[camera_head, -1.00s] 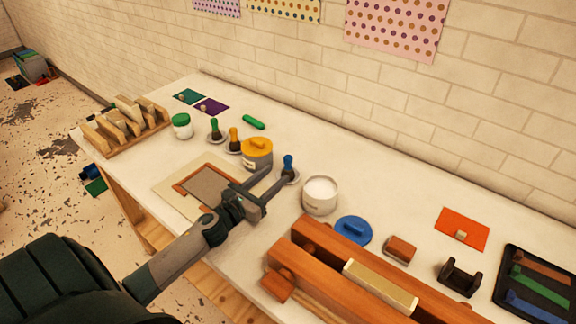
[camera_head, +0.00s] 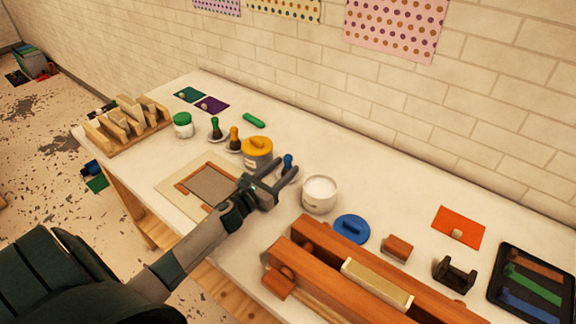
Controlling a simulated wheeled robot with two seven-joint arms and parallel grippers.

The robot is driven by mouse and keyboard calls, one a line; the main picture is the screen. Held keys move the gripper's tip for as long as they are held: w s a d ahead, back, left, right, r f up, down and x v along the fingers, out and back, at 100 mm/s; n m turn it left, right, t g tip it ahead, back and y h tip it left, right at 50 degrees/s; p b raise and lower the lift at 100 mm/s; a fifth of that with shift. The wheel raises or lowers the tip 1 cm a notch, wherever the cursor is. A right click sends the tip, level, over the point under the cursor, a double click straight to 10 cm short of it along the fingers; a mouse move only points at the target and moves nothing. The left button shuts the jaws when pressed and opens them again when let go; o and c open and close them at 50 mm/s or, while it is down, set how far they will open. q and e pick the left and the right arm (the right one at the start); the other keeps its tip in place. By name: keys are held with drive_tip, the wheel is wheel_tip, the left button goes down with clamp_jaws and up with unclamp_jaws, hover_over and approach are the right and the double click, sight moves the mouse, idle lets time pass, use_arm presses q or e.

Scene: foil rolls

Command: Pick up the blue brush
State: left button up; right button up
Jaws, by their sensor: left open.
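The blue brush (camera_head: 288,160) stands upright on the table beyond my left gripper. Only its blue top shows clearly; the gripper hides its lower part. My left gripper (camera_head: 284,172) is open, with its two fingers spread toward the brush and close to it. I cannot tell whether the brush is between the fingers or just beyond them. My right gripper is not in view.
A yellow-lidded pot (camera_head: 257,152) stands just left of the brush, and an open white jar (camera_head: 320,193) just right. Green (camera_head: 216,128) and orange (camera_head: 235,138) brushes stand farther left. A wooden rail assembly (camera_head: 345,270) fills the front right.

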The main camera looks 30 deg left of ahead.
sight(288, 156)
use_arm(q)
drive_tip(key=shift+w+d+p, duration=0.1)
drive_tip(key=shift+w+p, duration=0.25)
drive_tip(key=shift+w, duration=1)
drive_tip(key=c, duration=0.9)
drive_tip(key=shift+o, duration=0.2)
drive_tip(key=shift+r, duration=0.1)
drive_tip(key=shift+r, duration=0.85)
wheel_tip(288, 156, up, 2)
drive_tip(key=shift+b, duration=0.4)
drive_tip(key=s+d+r+b, duration=0.1)
drive_tip(key=s+d+r, duration=0.2)
drive_tip(key=d+r, duration=0.4)
drive_tip(key=d, duration=0.4)
drive_tip(key=shift+d, duration=0.15)
drive_tip(key=shift+w, duration=0.1)
